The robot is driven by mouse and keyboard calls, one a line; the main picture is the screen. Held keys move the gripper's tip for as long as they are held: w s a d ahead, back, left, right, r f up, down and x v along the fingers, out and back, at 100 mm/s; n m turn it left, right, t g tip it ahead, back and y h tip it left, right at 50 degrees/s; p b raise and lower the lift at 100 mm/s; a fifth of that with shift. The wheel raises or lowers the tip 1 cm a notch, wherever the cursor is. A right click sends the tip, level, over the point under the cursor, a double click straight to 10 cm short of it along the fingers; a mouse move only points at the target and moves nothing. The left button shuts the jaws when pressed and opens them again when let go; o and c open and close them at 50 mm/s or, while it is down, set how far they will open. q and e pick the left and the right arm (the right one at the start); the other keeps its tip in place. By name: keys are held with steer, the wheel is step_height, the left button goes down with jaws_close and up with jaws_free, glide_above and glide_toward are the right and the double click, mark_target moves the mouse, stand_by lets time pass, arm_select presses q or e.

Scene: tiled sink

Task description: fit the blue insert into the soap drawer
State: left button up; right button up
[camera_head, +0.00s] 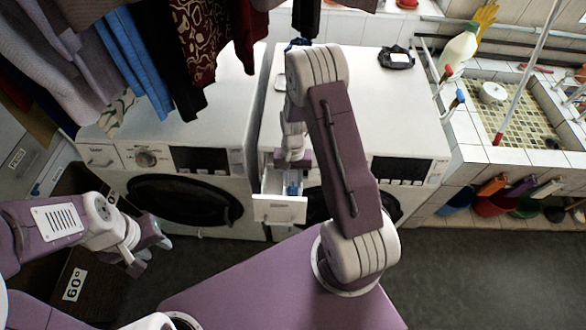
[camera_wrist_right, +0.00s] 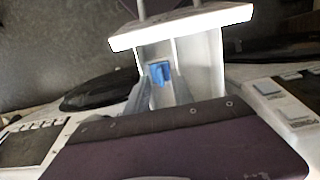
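The soap drawer (camera_head: 279,209) is pulled out of the right washing machine. Its white front (camera_wrist_right: 180,27) and inner walls show in the right wrist view. The blue insert (camera_wrist_right: 160,73) lies inside the drawer, between its walls; in the head view it is a small blue patch (camera_head: 293,189). My right gripper (camera_wrist_right: 161,88) points down into the drawer, its grey fingers apart on either side of the insert. I cannot tell whether they touch it. How deep the insert sits is unclear. My left gripper (camera_head: 150,256) is open and empty, low in front of the left machine.
The left washing machine (camera_head: 220,120) stands beside the right one (camera_head: 340,100). Clothes (camera_head: 150,50) hang above the left machine. A dark pouch (camera_head: 396,58) lies on the right machine's top. A tiled sink (camera_head: 500,105) is at right. The floor at right (camera_head: 480,270) is clear.

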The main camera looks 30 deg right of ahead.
step_height(320, 180, up, 9)
steer(key=w+b, duration=0.1)
steer(key=s+a+r+n+t, duration=0.1)
steer(key=s+a+r+n, duration=0.2)
steer(key=s, duration=0.2)
steer(key=s+a+r+n+t, duration=0.2)
steer(key=s+n, duration=0.1)
steer(key=s, duration=0.2)
steer(key=shift+h, duration=0.4)
step_height(320, 180, down, 5)
steer(key=b, duration=0.5)
steer(key=shift+w+f, duration=0.15)
